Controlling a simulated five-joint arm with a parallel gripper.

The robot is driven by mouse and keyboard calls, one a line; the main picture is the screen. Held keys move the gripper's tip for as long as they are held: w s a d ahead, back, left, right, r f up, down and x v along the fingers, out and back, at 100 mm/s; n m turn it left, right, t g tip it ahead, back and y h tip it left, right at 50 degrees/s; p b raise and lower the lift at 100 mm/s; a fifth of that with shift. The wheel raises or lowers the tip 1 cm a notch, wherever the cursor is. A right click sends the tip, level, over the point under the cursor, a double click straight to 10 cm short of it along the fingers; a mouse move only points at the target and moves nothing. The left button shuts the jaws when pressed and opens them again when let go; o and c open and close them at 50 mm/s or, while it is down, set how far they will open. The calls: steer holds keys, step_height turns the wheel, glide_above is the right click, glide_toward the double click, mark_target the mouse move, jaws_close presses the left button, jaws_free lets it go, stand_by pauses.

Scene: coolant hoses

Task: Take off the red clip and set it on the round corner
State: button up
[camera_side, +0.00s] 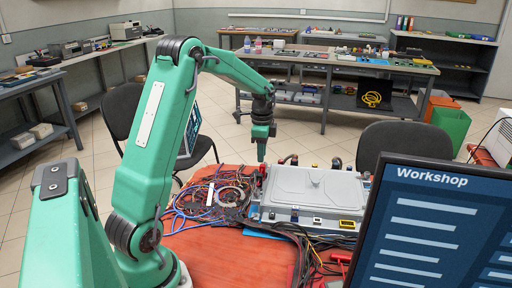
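My gripper (262,154) points down above the left end of a grey box-shaped unit (315,187) on the red-orange table (235,255). Its fingertips are small and seen edge-on, so I cannot tell whether they are open or shut. A small red piece (263,169) shows just under the fingertips, at the unit's left end. It may be the red clip; I cannot tell whether it touches my gripper. I cannot make out which place is the round corner. The hoses are not clearly distinguishable among the cables.
Tangled cables (212,197) lie left of the unit, and dark cables (300,240) run in front of it. A monitor (435,225) blocks the right foreground. Bare table lies at the front left. Black chairs (403,142) stand behind.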

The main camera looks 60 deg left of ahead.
mark_target(262, 165)
steer(key=shift+d+f, duration=0.2)
steer(key=shift+f, duration=3.7)
jaws_close()
